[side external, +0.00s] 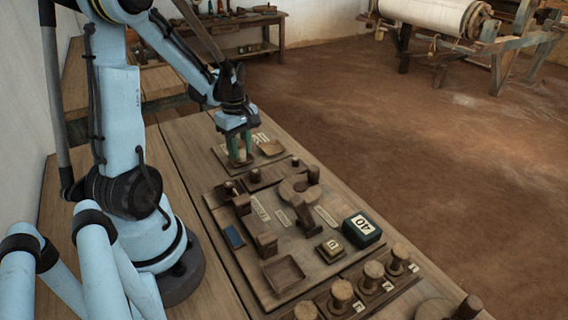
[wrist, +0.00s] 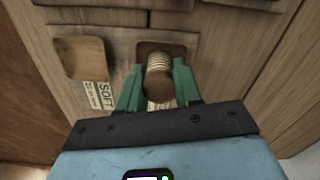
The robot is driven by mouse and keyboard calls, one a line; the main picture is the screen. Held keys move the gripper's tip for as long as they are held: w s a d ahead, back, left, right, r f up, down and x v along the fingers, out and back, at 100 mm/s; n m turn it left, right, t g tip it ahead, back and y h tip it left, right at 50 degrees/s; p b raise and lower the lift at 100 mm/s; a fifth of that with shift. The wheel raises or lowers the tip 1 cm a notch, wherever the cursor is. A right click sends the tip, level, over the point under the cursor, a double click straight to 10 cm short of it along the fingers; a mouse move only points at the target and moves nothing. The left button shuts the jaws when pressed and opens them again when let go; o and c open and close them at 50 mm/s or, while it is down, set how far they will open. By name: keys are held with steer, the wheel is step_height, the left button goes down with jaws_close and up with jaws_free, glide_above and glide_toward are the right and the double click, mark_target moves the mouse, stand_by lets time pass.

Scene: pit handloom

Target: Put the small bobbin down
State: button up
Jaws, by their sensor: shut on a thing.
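The small bobbin (wrist: 159,78) is a pale, thread-wound spool, seen between the green fingers of my gripper (wrist: 158,88) in the wrist view. My gripper is shut on it. In the side view my gripper (side external: 240,150) points down over a small wooden board (side external: 222,155) at the far end of the bench, and the bobbin is mostly hidden by the fingers. In the wrist view a dark square recess (wrist: 160,48) lies just beyond the bobbin. I cannot tell whether the bobbin touches the board.
Beside the gripper is a square wooden piece (side external: 271,147), with a "SOFT" label (wrist: 99,93) near it. Nearer stands a larger board (side external: 225,200) with blocks, a wooden tray (side external: 284,273) and a dark green "40" box (side external: 362,229). Several labelled bobbins (side external: 373,272) stand at the front.

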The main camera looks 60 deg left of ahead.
mark_target(239, 142)
steer(key=o, duration=1)
steer(key=shift+f, duration=0.15)
step_height(239, 142, up, 12)
steer(key=w+d+m+t, duration=0.3)
steer(key=d+m+t, duration=0.4)
steer(key=d+m, duration=1.4)
steer(key=shift+d+f, duration=0.35)
steer(key=shift+d, duration=0.15)
